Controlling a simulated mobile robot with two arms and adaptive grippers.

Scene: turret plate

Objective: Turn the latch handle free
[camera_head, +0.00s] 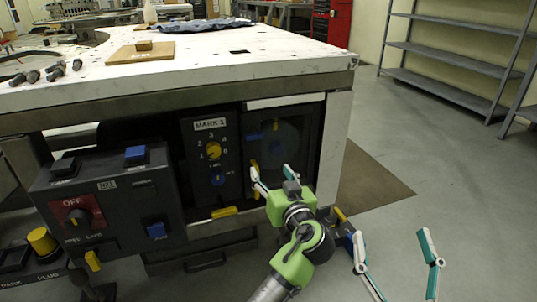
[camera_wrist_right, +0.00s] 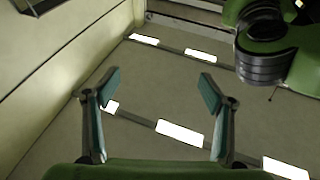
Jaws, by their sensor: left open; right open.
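A dark panel (camera_head: 293,112) is set in the front of the workbench, with a round dark disc, a small blue bar (camera_head: 254,137) and an upright yellow handle (camera_head: 254,167) at its left edge. This yellow handle may be the latch handle; I cannot tell for sure. My left gripper (camera_head: 273,177) is open in front of the lower part of this panel, one finger close to the yellow handle. Whether they touch is unclear. My right gripper (camera_head: 392,242) is open and empty over the floor at the lower right; its fingers also show in the right wrist view (camera_wrist_right: 160,88).
Left of the panel are the numbered dial plate (camera_head: 211,150) and a control box (camera_head: 122,190) with a red OFF switch. A yellow bar (camera_head: 224,212) sits below. The workbench top (camera_head: 225,55) overhangs the panel. The floor at right is clear up to grey shelves (camera_head: 460,65).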

